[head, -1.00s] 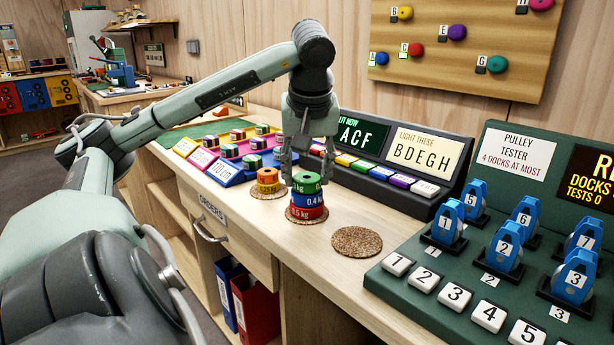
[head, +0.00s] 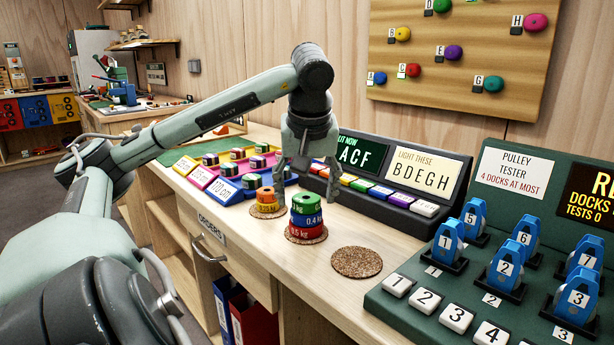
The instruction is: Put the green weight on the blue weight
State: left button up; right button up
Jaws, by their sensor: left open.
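The green weight (head: 305,202) lies flat on top of the blue weight (head: 306,219), which rests on the red weight (head: 306,233). The three form an upright stack on a round cork mat (head: 290,238) on the bench. My left gripper (head: 307,196) points down over the stack, open. Its fingers stand apart on either side of the green weight, with no visible grip on it. My right gripper is not in view.
An empty cork mat (head: 357,262) lies to the right. Coloured trays (head: 226,189) and a lit button panel (head: 400,180) are behind. The green pulley tester (head: 500,315) fills the right.

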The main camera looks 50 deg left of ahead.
aim_at(307, 203)
pick_arm(q)
jog(key=p+v, duration=0.3)
jog(key=v, duration=0.2)
jog(key=shift+r, duration=0.15)
jog(key=v, duration=0.7)
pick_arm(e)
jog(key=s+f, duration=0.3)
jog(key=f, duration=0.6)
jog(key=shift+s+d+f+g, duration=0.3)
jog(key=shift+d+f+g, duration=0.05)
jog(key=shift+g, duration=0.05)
